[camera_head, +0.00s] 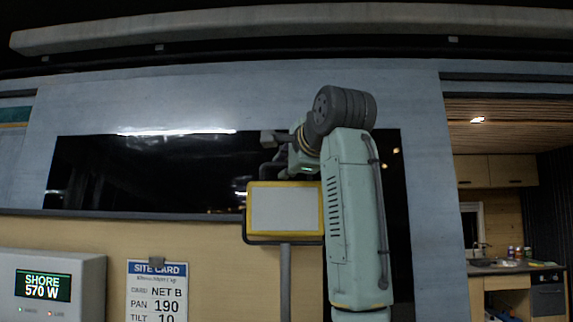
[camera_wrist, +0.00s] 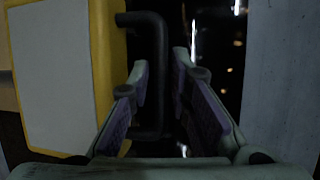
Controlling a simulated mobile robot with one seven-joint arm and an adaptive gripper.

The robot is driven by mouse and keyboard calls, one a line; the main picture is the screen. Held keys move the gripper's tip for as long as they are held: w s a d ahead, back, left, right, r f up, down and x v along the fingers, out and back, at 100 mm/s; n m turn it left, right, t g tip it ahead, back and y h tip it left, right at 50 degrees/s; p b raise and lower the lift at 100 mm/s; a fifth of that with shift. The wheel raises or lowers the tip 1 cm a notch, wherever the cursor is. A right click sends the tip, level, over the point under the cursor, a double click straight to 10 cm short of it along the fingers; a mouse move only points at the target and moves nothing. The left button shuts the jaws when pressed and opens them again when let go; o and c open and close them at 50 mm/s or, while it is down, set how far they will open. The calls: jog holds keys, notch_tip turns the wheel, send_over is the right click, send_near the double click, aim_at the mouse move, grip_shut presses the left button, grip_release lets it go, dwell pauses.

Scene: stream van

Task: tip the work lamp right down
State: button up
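The work lamp (camera_head: 285,209) is a pale rectangular panel in a yellow frame, facing the head camera on a grey pole (camera_head: 285,275). Its face looks nearly upright. My gripper (camera_head: 268,153) is just above the lamp's top edge, with my arm coming down to its right. In the wrist view the lamp (camera_wrist: 55,75) fills the left side. A dark bent handle bar (camera_wrist: 157,75) runs from its yellow edge. My open fingers (camera_wrist: 161,68) are on either side of this bar, with gaps visible. Contact lower down is hard to tell in the dark.
A display box (camera_head: 48,284) reading SHORE 570 W and a site card (camera_head: 157,290), with PAN 190 and TILT 10, are at lower left. A dark window (camera_head: 150,172) lies behind the lamp. A kitchen counter (camera_head: 510,268) shows through the opening at right.

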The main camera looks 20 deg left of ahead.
jog(key=shift+c, duration=0.3)
grip_shut()
dwell(0.3)
